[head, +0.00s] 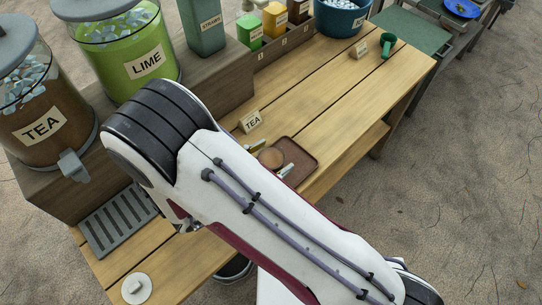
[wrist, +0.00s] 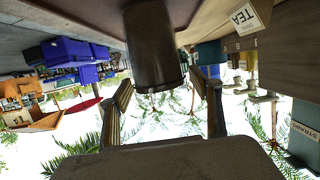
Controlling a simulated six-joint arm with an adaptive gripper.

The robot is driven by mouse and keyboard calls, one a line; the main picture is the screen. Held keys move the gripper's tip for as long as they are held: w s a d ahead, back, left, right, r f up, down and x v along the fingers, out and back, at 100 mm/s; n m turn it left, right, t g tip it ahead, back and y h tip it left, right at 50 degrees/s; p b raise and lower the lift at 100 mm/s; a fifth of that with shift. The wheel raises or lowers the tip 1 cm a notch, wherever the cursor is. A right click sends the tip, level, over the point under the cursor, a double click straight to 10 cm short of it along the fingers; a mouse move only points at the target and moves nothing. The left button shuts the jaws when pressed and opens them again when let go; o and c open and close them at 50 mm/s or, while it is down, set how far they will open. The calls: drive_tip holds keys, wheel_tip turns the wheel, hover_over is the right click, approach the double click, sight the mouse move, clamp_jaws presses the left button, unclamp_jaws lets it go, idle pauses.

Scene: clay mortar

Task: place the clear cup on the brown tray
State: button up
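The brown tray (head: 302,164) lies on the wooden table, partly hidden by my arm. The cup, dark with brown contents, shows its round top (head: 271,157) over the tray's left part. In the wrist view, which is upside down, the cup (wrist: 152,50) appears upright with its base against the brown tray (wrist: 95,12). My gripper (wrist: 162,78) is open, with one finger on each side of the cup near its rim. In the head view my arm hides most of the gripper.
TEA (head: 38,125) and LIME (head: 145,65) dispensers stand at left, above a grey drip grate (head: 117,222). A small TEA sign (head: 250,121) stands behind the tray.

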drive_tip(key=shift+r, duration=0.15)
drive_tip(key=shift+s+a, duration=0.15)
drive_tip(key=v, duration=1.1)
drive_tip(key=shift+s+a+r, duration=0.2)
drive_tip(key=shift+r, duration=0.05)
idle(0.8)
